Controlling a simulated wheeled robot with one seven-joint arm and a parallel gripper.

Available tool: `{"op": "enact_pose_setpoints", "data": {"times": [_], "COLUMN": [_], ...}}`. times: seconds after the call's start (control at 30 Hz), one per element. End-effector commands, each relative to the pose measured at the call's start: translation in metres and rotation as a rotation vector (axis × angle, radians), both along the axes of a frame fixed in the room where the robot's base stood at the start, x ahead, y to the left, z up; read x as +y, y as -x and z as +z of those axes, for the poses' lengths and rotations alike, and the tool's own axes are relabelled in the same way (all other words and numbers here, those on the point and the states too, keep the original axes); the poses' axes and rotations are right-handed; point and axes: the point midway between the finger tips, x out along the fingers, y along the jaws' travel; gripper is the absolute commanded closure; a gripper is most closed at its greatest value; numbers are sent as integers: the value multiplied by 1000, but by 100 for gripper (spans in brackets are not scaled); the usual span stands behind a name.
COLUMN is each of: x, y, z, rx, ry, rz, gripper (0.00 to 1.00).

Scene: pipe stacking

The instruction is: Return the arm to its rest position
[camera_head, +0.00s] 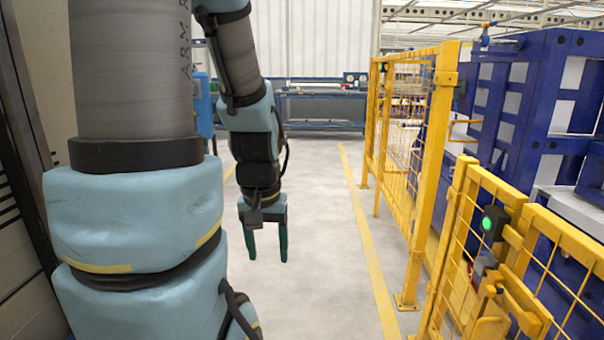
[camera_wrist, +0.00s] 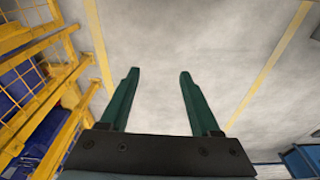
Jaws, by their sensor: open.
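My gripper (camera_head: 267,256) hangs below my arm in the middle of the head view, with its fingers pointing down over the grey floor. The wrist view shows the gripper (camera_wrist: 158,76) with its two green fingers apart and only bare floor between and beyond them. It holds nothing and touches nothing. No pipe shows in either view.
A yellow mesh fence (camera_head: 445,170) stands to the right, with blue racks (camera_head: 540,90) behind it. A blue workbench (camera_head: 325,110) stands at the back. Yellow lines (camera_head: 365,235) mark the floor. The floor around my gripper is clear.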

Motion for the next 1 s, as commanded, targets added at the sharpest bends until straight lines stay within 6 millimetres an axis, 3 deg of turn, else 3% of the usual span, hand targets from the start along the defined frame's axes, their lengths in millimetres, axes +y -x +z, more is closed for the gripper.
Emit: {"op": "enact_pose_setpoints", "data": {"times": [0.03,0.1,0.3,0.4,0.7,1.0], "x": [0,0,0,0,0,0], "y": [0,0,0,0,0,0], "z": [35,57,111,128,137,136], "rx": [0,0,0,0,0,-1], "ry": [0,0,0,0,0,0], "rz": [-1,-1,-2,-2,-2,-2], "gripper": [36,36,36,36,36,3]}}
